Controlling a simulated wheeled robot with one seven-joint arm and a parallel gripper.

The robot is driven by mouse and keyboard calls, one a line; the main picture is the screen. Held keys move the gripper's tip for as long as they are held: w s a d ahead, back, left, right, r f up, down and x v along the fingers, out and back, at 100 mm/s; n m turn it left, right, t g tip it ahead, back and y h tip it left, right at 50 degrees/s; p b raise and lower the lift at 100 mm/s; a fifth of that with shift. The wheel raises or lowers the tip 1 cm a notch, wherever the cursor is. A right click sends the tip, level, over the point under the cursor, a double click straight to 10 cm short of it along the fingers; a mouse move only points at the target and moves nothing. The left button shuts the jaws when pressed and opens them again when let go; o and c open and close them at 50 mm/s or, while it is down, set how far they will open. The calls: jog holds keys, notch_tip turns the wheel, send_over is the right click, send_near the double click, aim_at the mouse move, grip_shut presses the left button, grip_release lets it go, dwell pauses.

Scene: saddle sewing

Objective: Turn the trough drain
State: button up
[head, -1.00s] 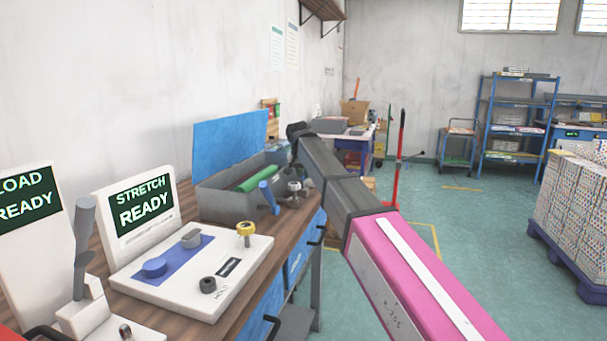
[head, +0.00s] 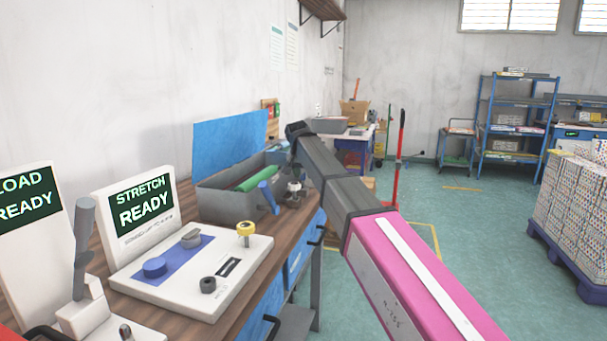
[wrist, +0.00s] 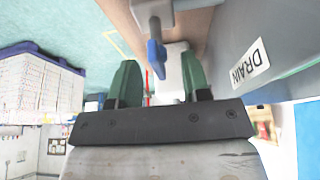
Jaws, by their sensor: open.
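The grey trough (head: 225,203) stands on the wooden bench, and its wall fills the right of the wrist view with a "DRAIN" label (wrist: 248,65). The drain's blue lever (wrist: 157,58) sits on a pale valve body in the wrist view. My fingers do not show clearly in the head view.
A green roll (head: 262,177) lies in the trough, with a blue panel (head: 230,147) behind. A white console (head: 210,280) with knobs and a "STRETCH READY" sign (head: 143,207) stands nearer on the bench. The floor right of my arm is clear up to a loaded pallet (head: 575,260).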

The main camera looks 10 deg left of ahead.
jog(key=v, duration=1)
jog(key=shift+s+r, duration=0.2)
jog(key=shift+r, duration=0.05)
jog(key=s+d+f+g, duration=0.1)
jog(key=d+f, duration=1)
jog(key=f, duration=0.3)
jog(key=s+d+f+g, duration=0.1)
jog(key=d+f, duration=1.1)
jog(key=f, duration=0.2)
jog(key=s+d+f+n+g, duration=0.1)
jog(key=s+d+f+g, duration=0.1)
jog(key=s+d+f, duration=1.7)
notch_tip(320, 180, down, 3)
jog(key=d, duration=0.2)
jog(key=shift+d, duration=0.3)
jog(key=shift+w+a+f+y, duration=0.1)
jog(key=shift+y, duration=0.2)
jog(key=shift+c, duration=0.4)
